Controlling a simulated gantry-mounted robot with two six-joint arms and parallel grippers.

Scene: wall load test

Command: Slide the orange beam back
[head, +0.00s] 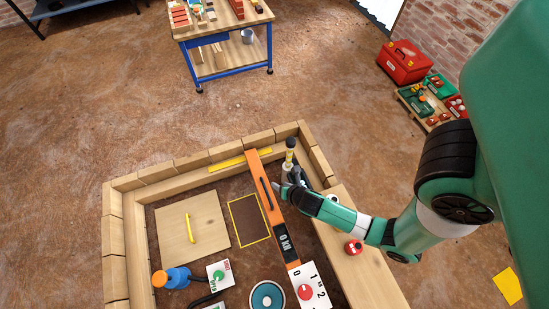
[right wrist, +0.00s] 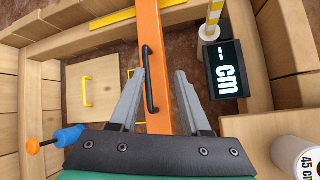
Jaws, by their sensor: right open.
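The orange beam (head: 274,200) lies lengthwise across the timber-walled pit, its far end near the back timber wall. It has a black bar handle (head: 266,193) on top and a black "0 kN" display (head: 285,244) towards its near end. In the right wrist view the beam (right wrist: 151,30) runs up between my finger tips, with the handle (right wrist: 148,80) close to the left finger. My right gripper (head: 284,184) is open at the beam's right side near the handle; it also shows in the right wrist view (right wrist: 161,74). Whether the fingers reach down around the handle is unclear. My left gripper is out of view.
A yellow-and-white post (head: 290,150) stands just right of the beam. Left of it are a yellow-outlined dark patch (head: 249,221) and a wooden panel (head: 180,232). A yellow strip (head: 229,162) marks the back ledge.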

